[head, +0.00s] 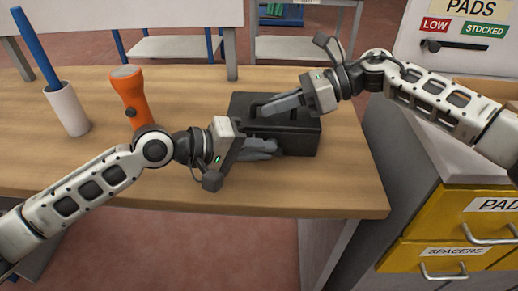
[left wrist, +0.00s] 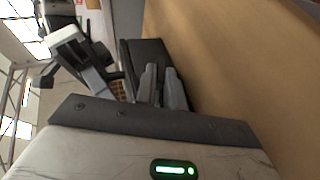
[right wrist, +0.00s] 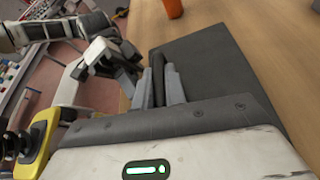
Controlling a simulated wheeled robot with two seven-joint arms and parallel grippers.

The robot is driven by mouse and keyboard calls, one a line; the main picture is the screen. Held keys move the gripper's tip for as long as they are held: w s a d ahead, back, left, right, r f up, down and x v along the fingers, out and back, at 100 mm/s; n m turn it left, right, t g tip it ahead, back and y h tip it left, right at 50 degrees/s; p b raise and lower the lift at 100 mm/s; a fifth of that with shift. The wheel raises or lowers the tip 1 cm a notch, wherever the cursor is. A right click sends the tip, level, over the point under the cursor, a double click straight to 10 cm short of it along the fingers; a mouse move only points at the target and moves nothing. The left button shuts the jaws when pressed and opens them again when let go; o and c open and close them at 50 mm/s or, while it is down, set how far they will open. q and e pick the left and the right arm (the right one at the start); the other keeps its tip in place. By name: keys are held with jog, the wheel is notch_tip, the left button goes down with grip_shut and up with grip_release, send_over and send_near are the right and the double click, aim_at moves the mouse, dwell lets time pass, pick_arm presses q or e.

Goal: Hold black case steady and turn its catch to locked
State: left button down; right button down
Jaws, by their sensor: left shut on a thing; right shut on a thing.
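The black case (head: 308,138) sits on the wooden table near its right front corner. It also shows in the left wrist view (left wrist: 148,52) and the right wrist view (right wrist: 205,62). My right gripper (head: 265,108) is over the lid, its fingers (right wrist: 165,85) closed on the dark handle bar (right wrist: 158,75). My left gripper (head: 277,147) is at the front face of the case, its fingers (left wrist: 162,85) close together on the catch. The catch is hidden by those fingers, so its position cannot be told.
An orange flashlight (head: 130,92) and a white cup (head: 67,108) holding a blue stick (head: 38,48) stand on the left of the table. A yellow drawer unit (head: 440,222) stands to the right. The table's front edge is close below my left gripper.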

pick_arm(q)
jog(key=y, duration=0.1)
jog(key=m+y, duration=0.1)
jog(key=y, duration=0.1)
jog(key=shift+s+d+r+g, duration=0.1)
jog(key=shift+d+r+g, duration=0.2)
jog(key=shift+d+r, duration=0.1)
jog(key=y, duration=0.3)
jog(key=shift+d+r+m+y, duration=0.25)
jog(key=shift+d+m+y, duration=0.05)
jog(key=shift+m, duration=0.1)
jog(key=y, duration=0.3)
jog(key=shift+d+m, duration=0.35)
jog(key=shift+m, duration=0.05)
jog(key=shift+d+g+y, duration=0.2)
jog(key=shift+g+y, duration=0.1)
jog(key=shift+y, duration=1.2)
jog(key=c, duration=1.5)
grip_release()
jog(key=shift+r, duration=0.1)
